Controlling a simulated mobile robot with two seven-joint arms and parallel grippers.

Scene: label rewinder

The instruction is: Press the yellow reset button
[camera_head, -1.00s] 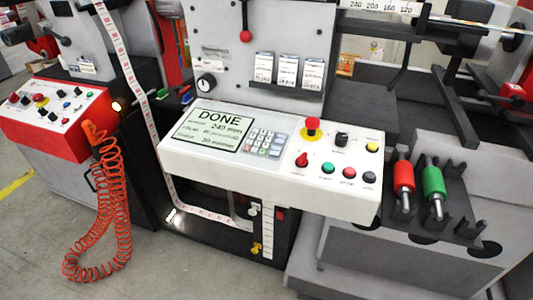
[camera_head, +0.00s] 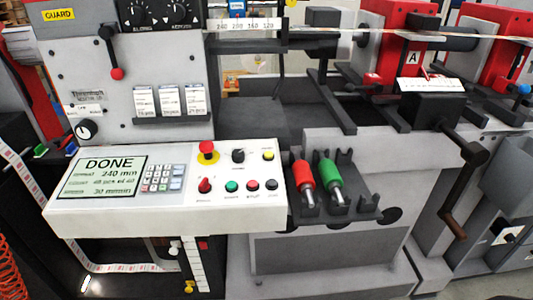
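The yellow reset button (camera_head: 268,156) is a small round button at the upper right of the white control panel (camera_head: 110,218). A black rotary knob (camera_head: 238,156) is to its left. The red emergency stop (camera_head: 207,150), on a yellow ring, is further left. The panel's screen (camera_head: 100,178) reads DONE and 240 mm. Neither of my grippers is in view, and nothing covers the yellow button.
Red (camera_head: 304,177) and green (camera_head: 329,175) handled tools stand in a dark rack (camera_head: 365,203) just right of the panel. A dark crank handle (camera_head: 452,215) sticks out further right. The air in front of the panel is clear.

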